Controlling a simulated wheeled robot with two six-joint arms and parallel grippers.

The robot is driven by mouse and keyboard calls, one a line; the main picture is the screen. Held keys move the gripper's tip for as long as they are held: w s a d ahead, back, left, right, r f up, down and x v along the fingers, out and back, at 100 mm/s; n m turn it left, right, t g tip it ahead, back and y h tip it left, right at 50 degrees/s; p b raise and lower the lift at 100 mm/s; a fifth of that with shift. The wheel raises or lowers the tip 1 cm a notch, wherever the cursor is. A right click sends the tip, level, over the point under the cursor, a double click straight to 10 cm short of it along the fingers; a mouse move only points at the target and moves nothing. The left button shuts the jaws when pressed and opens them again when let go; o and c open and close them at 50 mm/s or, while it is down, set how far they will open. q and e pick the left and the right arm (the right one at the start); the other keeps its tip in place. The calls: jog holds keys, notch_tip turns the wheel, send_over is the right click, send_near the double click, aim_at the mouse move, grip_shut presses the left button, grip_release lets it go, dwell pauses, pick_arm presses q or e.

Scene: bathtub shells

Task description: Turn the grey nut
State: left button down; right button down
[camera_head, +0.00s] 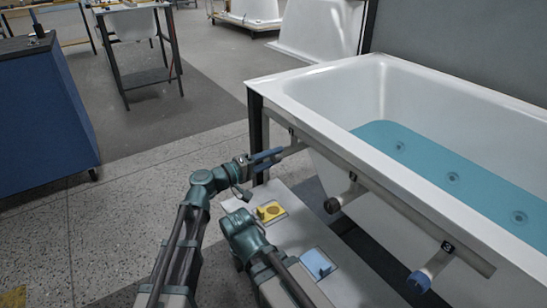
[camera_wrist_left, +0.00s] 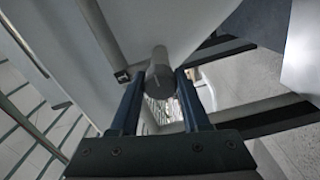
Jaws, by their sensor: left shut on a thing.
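The grey nut (camera_wrist_left: 160,80) sits on the end of a pale pipe stub in the left wrist view. It is between the two dark fingers of my left gripper (camera_wrist_left: 159,92), which is shut on it. In the head view my left gripper (camera_head: 267,158) is at the far left stub (camera_head: 293,149) under the tub's rim, and its fingers largely hide the nut. My right gripper (camera_head: 240,222) is low over the pale bench, apart from the stubs. Its fingers are not clearly visible.
The white bathtub (camera_head: 310,88) with a blue inner patch stands on a dark frame. A dark nut (camera_head: 332,205) and a blue nut (camera_head: 418,282) are on nearby stubs. The bench (camera_head: 290,239) bears a yellow pad (camera_head: 270,212) and a blue pad (camera_head: 318,264). Floor at left is open.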

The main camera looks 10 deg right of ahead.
pick_arm(q)
jog(key=shift+c, duration=1.9)
grip_release()
jog(key=shift+a, duration=0.1)
jog(key=v, duration=1.3)
jog(key=shift+s+a, duration=0.15)
jog(key=shift+a, duration=0.15)
